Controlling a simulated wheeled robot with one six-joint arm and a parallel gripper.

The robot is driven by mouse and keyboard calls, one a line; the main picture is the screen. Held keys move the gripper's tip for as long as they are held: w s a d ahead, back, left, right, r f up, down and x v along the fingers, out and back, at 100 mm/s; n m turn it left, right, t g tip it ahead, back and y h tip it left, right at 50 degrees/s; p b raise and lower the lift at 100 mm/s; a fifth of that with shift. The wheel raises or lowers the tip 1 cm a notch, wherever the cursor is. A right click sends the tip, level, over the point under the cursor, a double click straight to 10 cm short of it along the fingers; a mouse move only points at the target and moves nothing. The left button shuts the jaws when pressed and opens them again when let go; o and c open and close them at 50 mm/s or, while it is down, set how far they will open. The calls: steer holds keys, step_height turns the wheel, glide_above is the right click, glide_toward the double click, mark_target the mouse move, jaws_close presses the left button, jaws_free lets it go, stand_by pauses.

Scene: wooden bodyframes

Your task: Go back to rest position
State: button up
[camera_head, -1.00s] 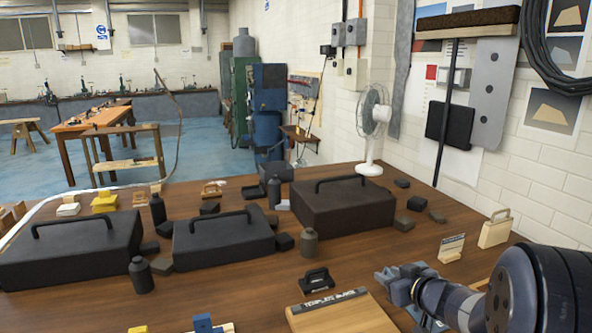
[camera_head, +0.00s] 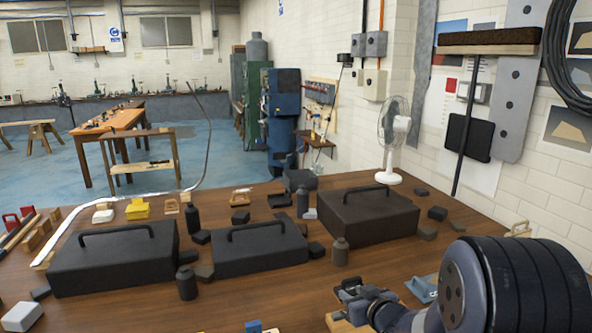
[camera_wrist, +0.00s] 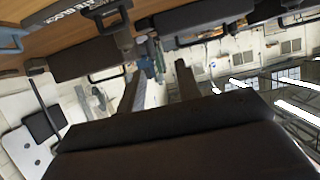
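My gripper (camera_head: 366,300) shows at the lower right of the head view, at the end of my dark arm, over the front right of the wooden table (camera_head: 300,275). Its jaws are small there and overlap a dark handled piece behind them. In the wrist view my gripper (camera_wrist: 158,85) shows two dark fingers with a clear gap between them. Nothing is held between them. The wrist view is strongly tilted, with the table at its upper left.
Three dark handled cases (camera_head: 115,262), (camera_head: 260,249), (camera_head: 367,214) stand across the table. A white fan (camera_head: 394,135) stands at the back right by the brick wall. A blue-grey piece (camera_head: 422,288) lies beside my arm.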

steer(key=f, duration=0.9)
steer(key=shift+d+f, duration=0.2)
steer(key=shift+f, duration=0.15)
steer(key=shift+r, duration=0.1)
